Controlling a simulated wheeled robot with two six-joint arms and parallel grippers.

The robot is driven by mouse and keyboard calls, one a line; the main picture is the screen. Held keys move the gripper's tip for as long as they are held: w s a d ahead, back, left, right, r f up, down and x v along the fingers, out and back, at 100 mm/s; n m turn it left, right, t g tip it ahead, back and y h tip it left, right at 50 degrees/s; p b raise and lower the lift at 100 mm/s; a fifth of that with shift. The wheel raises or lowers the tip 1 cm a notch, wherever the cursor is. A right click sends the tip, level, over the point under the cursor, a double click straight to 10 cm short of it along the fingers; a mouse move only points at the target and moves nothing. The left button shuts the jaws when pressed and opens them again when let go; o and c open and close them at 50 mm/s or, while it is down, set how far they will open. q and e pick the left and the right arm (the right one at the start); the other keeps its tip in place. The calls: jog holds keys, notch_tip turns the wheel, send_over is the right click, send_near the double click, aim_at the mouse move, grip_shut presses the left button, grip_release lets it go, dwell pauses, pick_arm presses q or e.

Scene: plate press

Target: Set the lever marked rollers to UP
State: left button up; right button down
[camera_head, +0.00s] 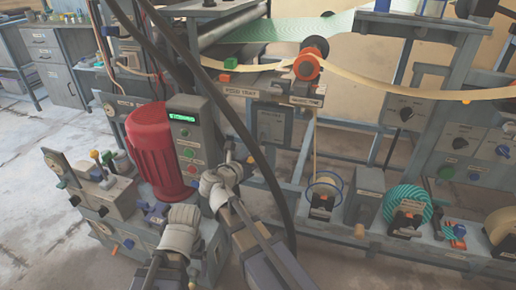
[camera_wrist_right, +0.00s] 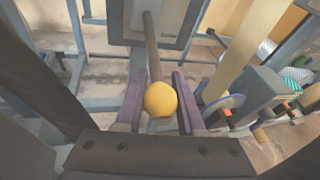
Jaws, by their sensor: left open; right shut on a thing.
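A lever with a yellow ball knob (camera_wrist_right: 160,99) shows in the right wrist view, its grey rod (camera_wrist_right: 151,45) running up to a pale panel plate (camera_wrist_right: 167,18). My right gripper (camera_wrist_right: 160,95) has its two purple fingers on either side of the knob and is shut on it. In the head view the knob is hidden and I cannot read a rollers marking. A grey plate with small print (camera_head: 271,127) stands right of my right arm there. My left gripper (camera_head: 192,270) is low in the head view, open, apart from the lever; its fingertips are hard to make out.
A black hose (camera_head: 238,115) crosses in front of the press. Spools (camera_head: 408,208) and a pale ribbon (camera_head: 425,94) are at right. Open floor (camera_head: 45,125) lies at left.

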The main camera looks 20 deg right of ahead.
notch_tip(320, 180, up, 8)
jog(key=n+g+y+p, duration=0.1)
jog(key=g+y+p, duration=0.3)
jog(key=p, duration=1.3)
jog(key=shift+g+y, duration=0.4)
jog(key=shift+g, duration=0.4)
jog(key=c, duration=0.5)
grip_release()
jog(key=shift+r, duration=0.15)
jog(key=p+v, duration=0.6)
jog(key=v, duration=0.1)
jog(key=shift+s+a+r, duration=0.15)
jog(key=shift+s+a, duration=0.05)
jog(key=shift+a, duration=0.05)
